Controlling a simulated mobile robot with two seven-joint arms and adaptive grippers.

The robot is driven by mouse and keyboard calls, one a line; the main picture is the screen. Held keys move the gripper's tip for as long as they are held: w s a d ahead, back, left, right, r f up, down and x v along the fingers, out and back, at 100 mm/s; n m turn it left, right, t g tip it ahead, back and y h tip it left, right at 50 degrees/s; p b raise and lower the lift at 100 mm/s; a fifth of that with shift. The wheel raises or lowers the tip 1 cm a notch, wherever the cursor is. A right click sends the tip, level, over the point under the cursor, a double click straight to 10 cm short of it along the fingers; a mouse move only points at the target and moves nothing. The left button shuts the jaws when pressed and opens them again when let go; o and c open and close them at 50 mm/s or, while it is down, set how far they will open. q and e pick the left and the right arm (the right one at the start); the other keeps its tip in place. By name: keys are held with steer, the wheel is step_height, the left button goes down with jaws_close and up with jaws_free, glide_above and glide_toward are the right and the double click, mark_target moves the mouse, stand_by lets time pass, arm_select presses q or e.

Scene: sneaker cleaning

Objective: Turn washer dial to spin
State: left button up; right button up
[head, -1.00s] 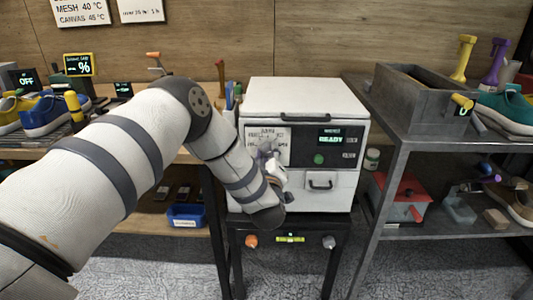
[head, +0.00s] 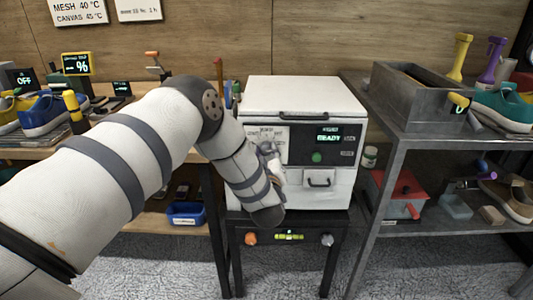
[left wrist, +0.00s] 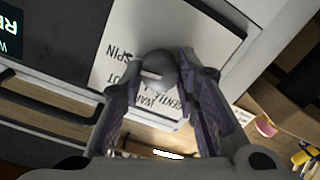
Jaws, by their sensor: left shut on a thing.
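The white washer (head: 305,100) stands on a dark stand in the middle of the head view. Its dial panel (head: 262,132) is at the upper left of its front, partly covered by my gripper. In the left wrist view the grey round dial (left wrist: 158,66) sits on a pale plate (left wrist: 112,72), with SPIN and other words upside down around it. The dial carries a small pale mark. My left gripper (left wrist: 157,80) has a finger on each side of the dial and is shut on it; it also shows in the head view (head: 270,152). My right gripper is out of view.
The washer's display (head: 328,139) reads READY, above a green button (head: 317,158). A drawer handle (head: 319,182) is below. A grey metal shelf (head: 385,140) stands close on the right, a wooden bench with shoes on the left. A blue bin (head: 187,214) sits on the lower left shelf.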

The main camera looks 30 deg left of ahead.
arm_select(q)
steer(key=o, duration=1.2)
steer(key=shift+c, duration=0.2)
steer(key=v, duration=1.2)
